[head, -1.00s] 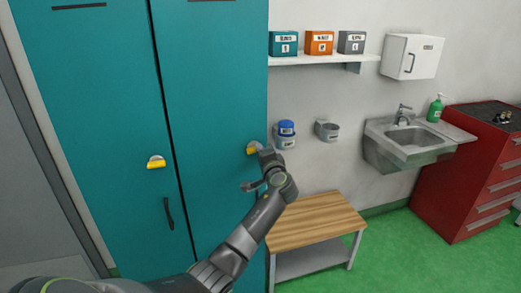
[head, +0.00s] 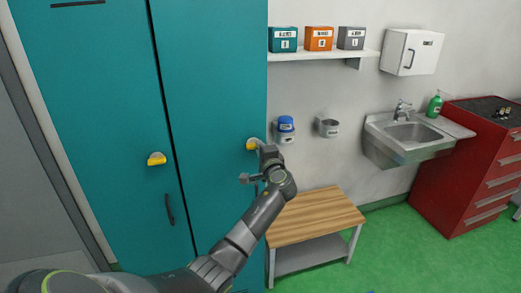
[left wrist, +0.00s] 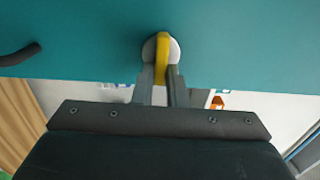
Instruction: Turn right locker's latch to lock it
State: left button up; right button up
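The right locker (head: 212,90) is a tall teal door, closed. Its yellow latch (head: 251,144) sits near the door's right edge, the bar lying about level; its round grey base is partly hidden. My left gripper (head: 259,148) reaches the latch from the right. In the left wrist view, the yellow latch bar (left wrist: 162,54) stands between the two fingers (left wrist: 162,85), which close in on both sides of it over the round base. My right gripper is in neither view.
The left locker (head: 95,100) has a similar level yellow latch (head: 157,159) and a black pull (head: 169,209). A blue-capped container (head: 286,124) hangs on the wall right of the gripper.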

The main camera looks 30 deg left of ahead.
pick_arm(q)
jog(key=o, duration=0.4)
jog(key=shift+o, duration=0.2)
jog(key=shift+d, duration=0.15)
jog(key=b+v, duration=0.4)
jog(key=v, duration=1.3)
jog(key=shift+s+b, duration=0.2)
jog(key=shift+b, duration=0.1)
